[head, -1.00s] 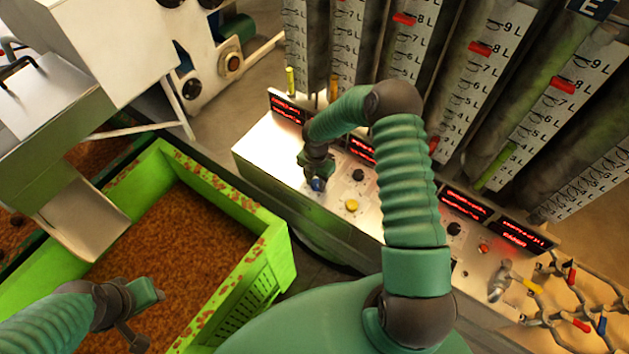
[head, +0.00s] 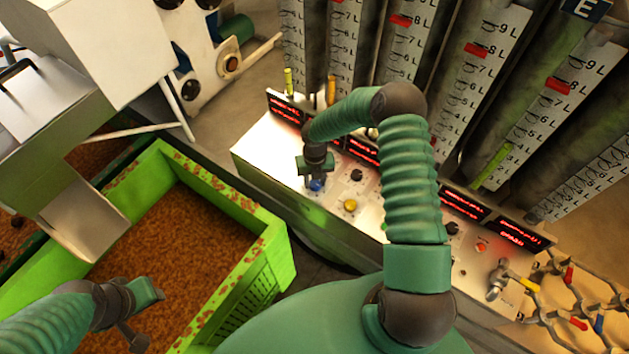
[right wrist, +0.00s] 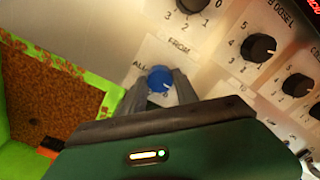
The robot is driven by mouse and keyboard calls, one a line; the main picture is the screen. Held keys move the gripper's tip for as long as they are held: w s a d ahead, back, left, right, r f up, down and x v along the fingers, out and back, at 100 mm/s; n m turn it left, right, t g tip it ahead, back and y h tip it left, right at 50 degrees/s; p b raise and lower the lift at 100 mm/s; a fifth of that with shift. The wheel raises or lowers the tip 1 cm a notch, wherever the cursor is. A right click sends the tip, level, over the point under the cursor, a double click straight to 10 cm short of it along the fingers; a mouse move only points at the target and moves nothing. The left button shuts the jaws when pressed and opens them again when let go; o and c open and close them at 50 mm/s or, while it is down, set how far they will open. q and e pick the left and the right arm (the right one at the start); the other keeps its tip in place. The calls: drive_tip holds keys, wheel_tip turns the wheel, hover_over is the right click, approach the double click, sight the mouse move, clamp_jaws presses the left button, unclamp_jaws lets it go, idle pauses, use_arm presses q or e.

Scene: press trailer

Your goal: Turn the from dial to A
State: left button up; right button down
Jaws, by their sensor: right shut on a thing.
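The from dial (right wrist: 159,79) is a round blue knob on a pale plate lettered FROM, with ALL printed to its left in the right wrist view. Its pale pointer mark is too small to read surely. In the head view the blue dial (head: 316,185) shows just below my right gripper (head: 315,179). My right gripper (right wrist: 155,92) is shut on the dial, with one finger on each side of it.
Black dials (right wrist: 258,48) and a yellow button (head: 350,205) sit close by on the metal panel (head: 265,150). Red displays and tall graduated tubes stand behind it. A green bin (head: 262,262) of brown material is at left. Valves (head: 500,278) are at right.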

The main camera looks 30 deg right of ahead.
sight(315, 182)
drive_tip(key=shift+w, duration=0.1)
idle(0.5)
drive_tip(key=c, duration=1.2)
unclamp_jaws()
drive_tip(key=shift+c, duration=0.2)
drive_tip(key=o, duration=0.3)
drive_tip(key=shift+d, duration=0.1)
wheel_tip(315, 182, up, 17)
drive_tip(key=shift+f+b, duration=0.2)
drive_tip(key=shift+b, duration=0.9)
